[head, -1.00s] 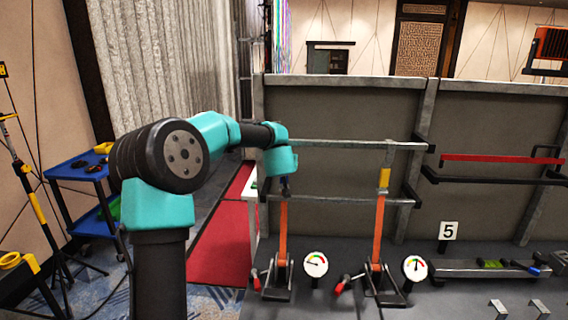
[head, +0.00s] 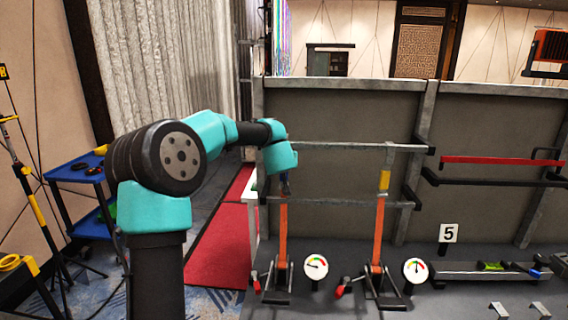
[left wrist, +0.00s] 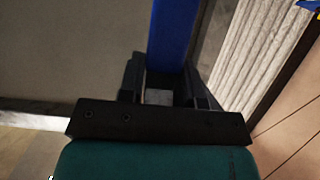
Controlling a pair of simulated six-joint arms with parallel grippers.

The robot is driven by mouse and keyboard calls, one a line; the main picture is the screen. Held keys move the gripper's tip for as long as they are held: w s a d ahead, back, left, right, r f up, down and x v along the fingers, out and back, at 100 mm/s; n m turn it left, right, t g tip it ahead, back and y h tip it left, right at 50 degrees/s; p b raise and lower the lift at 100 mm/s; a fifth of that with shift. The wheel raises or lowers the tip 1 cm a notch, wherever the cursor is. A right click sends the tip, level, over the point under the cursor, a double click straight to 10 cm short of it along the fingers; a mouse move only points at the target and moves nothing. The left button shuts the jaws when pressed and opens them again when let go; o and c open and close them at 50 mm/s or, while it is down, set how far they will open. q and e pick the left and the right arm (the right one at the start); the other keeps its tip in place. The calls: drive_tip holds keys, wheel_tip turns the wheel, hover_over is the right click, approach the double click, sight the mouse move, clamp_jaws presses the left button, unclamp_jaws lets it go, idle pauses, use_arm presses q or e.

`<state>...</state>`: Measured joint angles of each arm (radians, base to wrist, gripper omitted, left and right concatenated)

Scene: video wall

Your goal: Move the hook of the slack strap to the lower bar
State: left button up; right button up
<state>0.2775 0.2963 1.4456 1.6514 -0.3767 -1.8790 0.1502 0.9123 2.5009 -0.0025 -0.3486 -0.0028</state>
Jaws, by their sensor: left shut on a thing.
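Two orange straps rise from ratchets. The left strap (head: 283,232) reaches up to the lower bar (head: 340,201), where a blue piece (head: 285,188) shows at its top. The right strap (head: 378,235) runs up past the lower bar, with a yellow section (head: 384,180), to the upper bar (head: 340,147). My left gripper (head: 285,180) is at the lower bar's left end, shut on the blue piece, which also stands between its fingers in the left wrist view (left wrist: 171,35). The hook is mostly hidden; I cannot tell whether it touches the bar. My right gripper is not in view.
A round gauge stands beside each ratchet, a left gauge (head: 316,266) and a right gauge (head: 415,270). Red (head: 500,160) and black (head: 490,181) bars run along the panel to the right. A blue cart (head: 80,172) stands at far left.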

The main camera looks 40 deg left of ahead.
use_arm(q)
drive_tip(key=shift+r, duration=0.75)
idle(0.3)
drive_tip(key=s+d, duration=0.4)
drive_tip(key=s, duration=0.2)
drive_tip(key=shift+s, duration=0.15)
idle(1.4)
